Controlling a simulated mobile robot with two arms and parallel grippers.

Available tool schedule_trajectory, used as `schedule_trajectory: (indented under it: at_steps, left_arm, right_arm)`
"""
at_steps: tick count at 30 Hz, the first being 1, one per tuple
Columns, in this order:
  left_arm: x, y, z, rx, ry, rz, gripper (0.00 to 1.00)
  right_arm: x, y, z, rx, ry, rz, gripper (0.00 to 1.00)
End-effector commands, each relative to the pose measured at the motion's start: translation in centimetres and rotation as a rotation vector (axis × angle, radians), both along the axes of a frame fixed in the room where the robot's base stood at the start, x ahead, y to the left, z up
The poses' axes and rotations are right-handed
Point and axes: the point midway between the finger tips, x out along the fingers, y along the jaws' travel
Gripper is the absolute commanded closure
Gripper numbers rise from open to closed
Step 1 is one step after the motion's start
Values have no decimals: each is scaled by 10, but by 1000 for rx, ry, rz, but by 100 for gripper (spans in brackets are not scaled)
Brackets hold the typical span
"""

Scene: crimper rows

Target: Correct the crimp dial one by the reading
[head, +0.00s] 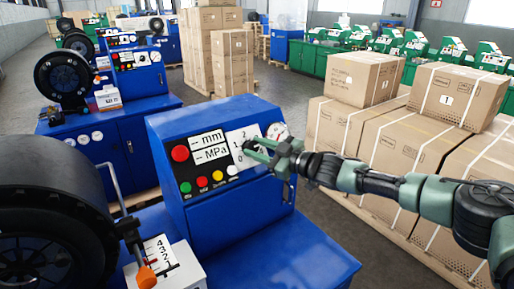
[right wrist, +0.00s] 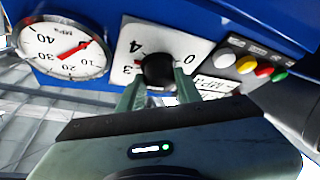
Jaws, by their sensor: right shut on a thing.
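The blue crimper control box (head: 165,130) stands in the middle of the head view. Its white dial plate (head: 236,137) shows 0, 1 and 2 there; the right wrist view shows 0, 3 and 4 around the black knob (right wrist: 158,70). My right gripper (head: 250,150) is shut on this knob, one finger on each side. The displays (head: 208,146) show dashes with mm and MPa. My left gripper is not in view.
A red button (head: 180,153) and several small coloured buttons sit left of the dial. A black crimper head (head: 50,235) and an orange-tipped lever (head: 146,277) by a numbered scale are at front left. Strapped cartons (head: 400,150) stand close on the right.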

Motion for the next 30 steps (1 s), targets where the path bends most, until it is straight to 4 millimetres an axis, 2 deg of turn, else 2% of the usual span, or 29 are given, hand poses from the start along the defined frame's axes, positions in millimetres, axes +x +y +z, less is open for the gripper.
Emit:
schedule_trajectory:
  at_steps: [5, 6, 7, 8, 19, 30]
  left_arm:
    - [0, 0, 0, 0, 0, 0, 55]
    - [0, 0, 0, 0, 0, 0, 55]
    - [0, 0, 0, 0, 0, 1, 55]
    - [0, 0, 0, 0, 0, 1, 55]
    - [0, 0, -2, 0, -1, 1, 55]
    - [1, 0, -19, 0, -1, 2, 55]
  right_arm:
    - [1, 0, 2, 2, -3, -1, 100]
    - [1, 0, 2, 2, -3, -1, 55]
    - [1, 0, 2, 2, -3, -1, 47]
    - [1, 0, 2, 2, -3, -1, 44]
    - [-2, -5, 0, 1, 0, -3, 44]
    - [-37, -49, 3, 2, -2, -3, 44]
